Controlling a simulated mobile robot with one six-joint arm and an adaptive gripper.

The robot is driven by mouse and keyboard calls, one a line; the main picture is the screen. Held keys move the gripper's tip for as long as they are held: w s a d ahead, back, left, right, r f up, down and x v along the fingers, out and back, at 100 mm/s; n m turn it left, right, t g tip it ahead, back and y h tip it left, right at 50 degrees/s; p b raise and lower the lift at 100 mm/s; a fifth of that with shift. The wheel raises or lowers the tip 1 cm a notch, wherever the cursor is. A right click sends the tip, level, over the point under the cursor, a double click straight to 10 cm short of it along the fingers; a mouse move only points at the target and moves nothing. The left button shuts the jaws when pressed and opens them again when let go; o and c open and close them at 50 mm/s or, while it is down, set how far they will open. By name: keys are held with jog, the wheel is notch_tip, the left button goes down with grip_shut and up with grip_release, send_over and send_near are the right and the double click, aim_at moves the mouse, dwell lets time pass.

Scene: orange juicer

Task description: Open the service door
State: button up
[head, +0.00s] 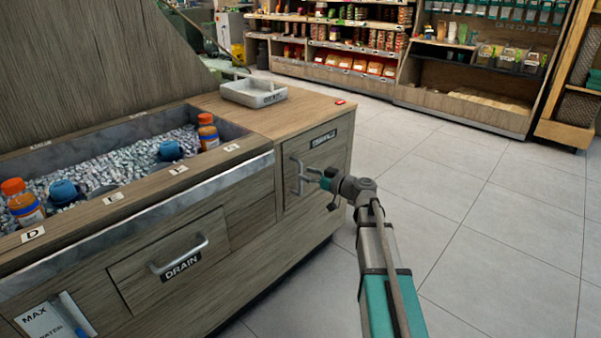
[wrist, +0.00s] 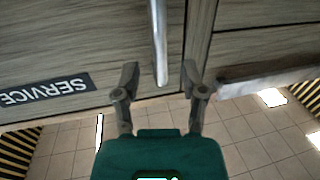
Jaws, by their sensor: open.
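The service door (head: 325,170) is a wooden panel at the right end of the counter front and looks shut. Its dark label (head: 323,139) shows upside down in the wrist view (wrist: 45,90). The metal bar handle (head: 298,176) stands upright near the door's left edge. My gripper (head: 312,176) is open at the handle's right side in the head view. In the wrist view the handle (wrist: 158,40) runs between my two spread fingers (wrist: 159,70), with no finger clearly touching it. How deep the fingers reach around it cannot be told.
Left of the door are a drain drawer (head: 168,262) with its own handle and an ice trough (head: 130,165) holding bottles. A metal tray (head: 253,93) sits on the countertop. The tiled floor (head: 480,210) to the right is clear up to the shelves (head: 465,110).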

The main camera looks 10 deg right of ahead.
jog(key=shift+x, duration=1.5)
grip_shut()
